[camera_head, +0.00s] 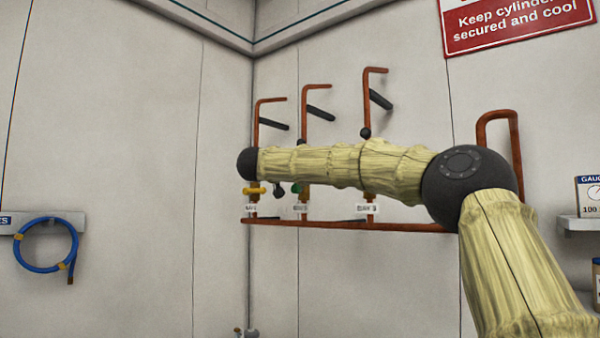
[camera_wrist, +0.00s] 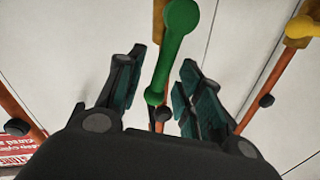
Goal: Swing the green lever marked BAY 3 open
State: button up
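The green lever (camera_wrist: 171,52) shows in the wrist view with its round hub at the top and a smaller knob at its lower end. It lies between the two fingers of my gripper (camera_wrist: 160,68), which is open, with a visible gap on both sides. In the head view only a small green part (camera_head: 296,188) shows, at the middle pipe; my arm hides most of the lever and gripper. Small white labels (camera_head: 300,208) hang below the pipes; the middle one is too small to read surely, and the right one (camera_head: 367,208) seems to read BAY 3.
A yellow lever (camera_head: 255,190) is on the left pipe, and also shows right of my gripper in the wrist view (camera_wrist: 302,27). Copper pipes with dark stubs rise from a horizontal pipe (camera_head: 340,224). A blue hose (camera_head: 22,257) hangs at left; a red sign (camera_head: 515,25) is above right.

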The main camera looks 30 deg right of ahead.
jog(key=v, duration=1)
jog(key=shift+a, duration=0.2)
jog(key=shift+r, duration=0.1)
